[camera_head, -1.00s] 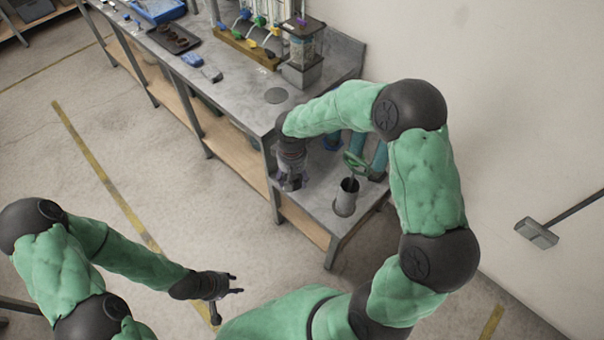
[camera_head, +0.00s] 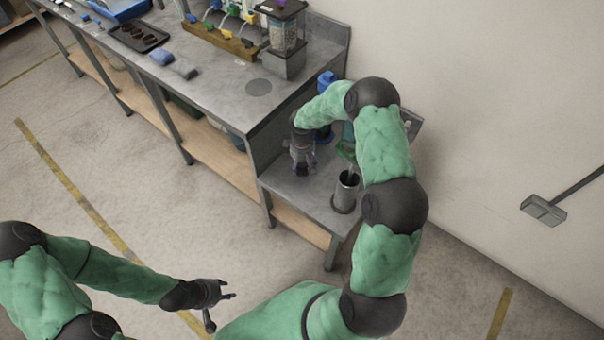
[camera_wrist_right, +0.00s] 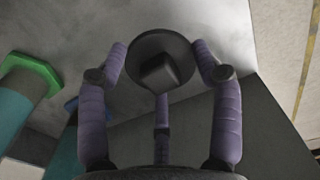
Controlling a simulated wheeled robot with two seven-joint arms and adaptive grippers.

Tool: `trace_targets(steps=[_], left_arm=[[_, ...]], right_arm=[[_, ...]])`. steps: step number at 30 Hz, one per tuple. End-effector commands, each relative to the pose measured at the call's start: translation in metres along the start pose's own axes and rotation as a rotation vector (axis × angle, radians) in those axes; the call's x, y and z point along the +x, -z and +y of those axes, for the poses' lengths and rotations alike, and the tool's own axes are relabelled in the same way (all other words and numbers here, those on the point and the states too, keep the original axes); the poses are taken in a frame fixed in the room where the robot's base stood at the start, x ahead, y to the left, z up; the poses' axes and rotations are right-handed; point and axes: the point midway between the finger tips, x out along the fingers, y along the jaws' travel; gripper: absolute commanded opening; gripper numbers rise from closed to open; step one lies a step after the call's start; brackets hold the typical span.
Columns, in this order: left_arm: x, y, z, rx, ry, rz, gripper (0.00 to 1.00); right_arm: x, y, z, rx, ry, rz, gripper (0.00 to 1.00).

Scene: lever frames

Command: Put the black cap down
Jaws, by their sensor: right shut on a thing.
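The black cap (camera_wrist_right: 142,45), a dark round disc with a squared block in its middle, sits between the purple fingers of my right gripper (camera_wrist_right: 160,65), which is shut on it. In the head view, my right gripper (camera_head: 303,168) is over the lower grey bench surface (camera_head: 285,190), fingers pointing down. The cap is too hidden there to make out. In the wrist view, I cannot tell whether the cap touches the surface below. My left gripper (camera_head: 226,290) is empty above the floor at lower left, its fingers apart.
A grey metal cup (camera_head: 346,192) stands right of my right gripper. The higher bench (camera_head: 215,85) holds a dark tray (camera_head: 138,36), blue and grey blocks and a jar-like device (camera_head: 284,35).

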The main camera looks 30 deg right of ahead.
Motion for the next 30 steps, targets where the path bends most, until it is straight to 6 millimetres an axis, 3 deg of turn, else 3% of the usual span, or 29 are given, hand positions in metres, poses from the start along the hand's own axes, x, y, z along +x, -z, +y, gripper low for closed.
trace_targets(steps=[11,23,24,26,30], left_arm=[[0.015,0.001,-0.005,0.0,0.0,0.0,0.4],[0.017,0.001,-0.006,0.0,0.0,0.0,0.4],[0.017,0.001,-0.006,0.0,0.0,0.0,0.4],[0.016,0.001,-0.006,0.0,0.0,0.0,0.4],[0.016,0.001,-0.006,0.0,0.0,0.0,0.4]], right_arm=[[0.041,0.0,0.0,-0.001,0.0,0.0,0.35],[0.045,0.001,0.0,0.0,-0.001,0.001,0.35],[0.045,0.001,0.0,0.0,-0.001,0.001,0.71],[0.045,0.001,0.0,0.0,-0.001,0.001,0.88],[0.044,0.001,0.0,0.0,-0.001,0.001,0.89]])
